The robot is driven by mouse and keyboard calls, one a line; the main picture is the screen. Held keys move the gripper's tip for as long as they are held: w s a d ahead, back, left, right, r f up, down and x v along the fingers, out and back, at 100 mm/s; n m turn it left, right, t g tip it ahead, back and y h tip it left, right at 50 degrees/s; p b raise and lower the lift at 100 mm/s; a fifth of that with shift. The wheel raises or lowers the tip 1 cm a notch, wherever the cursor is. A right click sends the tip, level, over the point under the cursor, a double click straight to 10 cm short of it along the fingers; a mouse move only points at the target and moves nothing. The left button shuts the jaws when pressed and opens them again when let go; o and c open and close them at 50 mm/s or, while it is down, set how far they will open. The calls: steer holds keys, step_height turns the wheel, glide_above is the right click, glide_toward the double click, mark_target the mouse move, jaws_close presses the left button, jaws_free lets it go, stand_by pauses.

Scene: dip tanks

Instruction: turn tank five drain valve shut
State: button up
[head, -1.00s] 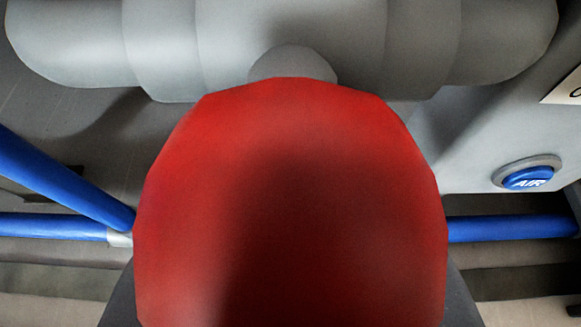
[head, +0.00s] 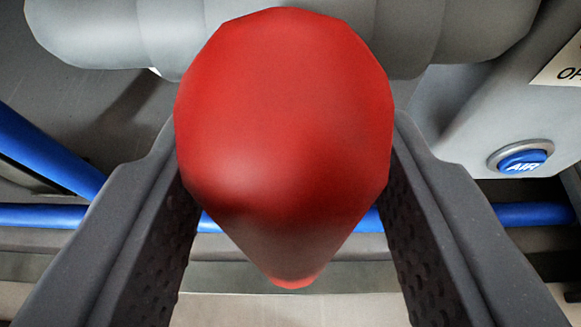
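A large rounded red handle (head: 285,110), which I take to be the drain valve's, fills the middle of the head view and tapers to a blunt point at its lower end. My gripper (head: 284,160) is open, with one dark finger on the left and one on the right of the red handle. The handle lies between the fingers and covers part of their far ends. I cannot tell whether either finger touches it. No tank number shows, and the valve body behind the handle is mostly hidden.
A thick grey pipe (head: 90,35) runs across the top behind the handle. A blue AIR button (head: 523,161) sits on a grey housing at right, below a partly cut-off label (head: 568,70). Blue pipes (head: 45,150) cross at left and behind my fingers.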

steer(key=p+v, duration=0.3)
steer(key=v, duration=0.9)
steer(key=shift+s, duration=0.35)
